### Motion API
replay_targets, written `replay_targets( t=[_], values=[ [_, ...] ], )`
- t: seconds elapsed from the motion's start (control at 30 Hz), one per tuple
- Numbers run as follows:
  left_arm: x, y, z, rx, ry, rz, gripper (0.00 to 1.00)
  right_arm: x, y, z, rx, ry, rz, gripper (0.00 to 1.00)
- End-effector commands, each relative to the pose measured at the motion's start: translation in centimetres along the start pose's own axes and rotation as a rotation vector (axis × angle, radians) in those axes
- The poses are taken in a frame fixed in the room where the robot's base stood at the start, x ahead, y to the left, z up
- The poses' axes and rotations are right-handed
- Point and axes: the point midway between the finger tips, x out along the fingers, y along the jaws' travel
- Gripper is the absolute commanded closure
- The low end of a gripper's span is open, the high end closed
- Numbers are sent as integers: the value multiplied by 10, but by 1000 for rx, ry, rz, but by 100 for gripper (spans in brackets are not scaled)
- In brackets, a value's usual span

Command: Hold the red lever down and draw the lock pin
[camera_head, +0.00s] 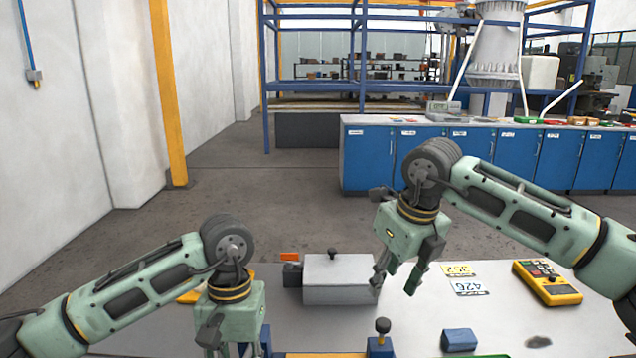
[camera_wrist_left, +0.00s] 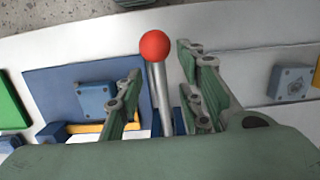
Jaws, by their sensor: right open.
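The lever, a metal rod with a red ball (camera_wrist_left: 155,45) on its end, stands between the fingers of my left gripper (camera_wrist_left: 163,82) in the left wrist view. The fingers are apart, with gaps to the rod on both sides. In the head view my left gripper (camera_head: 232,343) is low at the bottom edge and the red ball is hidden. A black knob on a short stem (camera_head: 382,326), perhaps the lock pin, stands on a blue block (camera_head: 380,346) near the bottom edge. My right gripper (camera_head: 396,285) is open and empty, above and beyond that knob.
A grey box (camera_head: 335,282) with a black knob on top stands behind, close to my right gripper. A yellow control pendant (camera_head: 548,283), printed cards (camera_head: 463,279) and a blue block (camera_head: 459,340) lie at right. The table between knob and pendant is mostly clear.

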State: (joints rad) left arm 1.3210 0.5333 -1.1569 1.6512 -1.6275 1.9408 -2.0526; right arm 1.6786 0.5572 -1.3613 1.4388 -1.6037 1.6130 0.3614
Motion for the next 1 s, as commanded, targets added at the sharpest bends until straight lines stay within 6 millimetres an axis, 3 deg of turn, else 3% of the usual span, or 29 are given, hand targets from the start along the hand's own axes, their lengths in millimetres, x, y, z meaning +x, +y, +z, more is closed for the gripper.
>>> replay_targets(
  t=[0.27,1.0],
  values=[
    [-9,0,1,-1,2,1,66,-4,0,1,0,0,0,59],
    [-67,0,10,-1,3,0,66,-27,0,7,0,0,0,59]
  ],
)
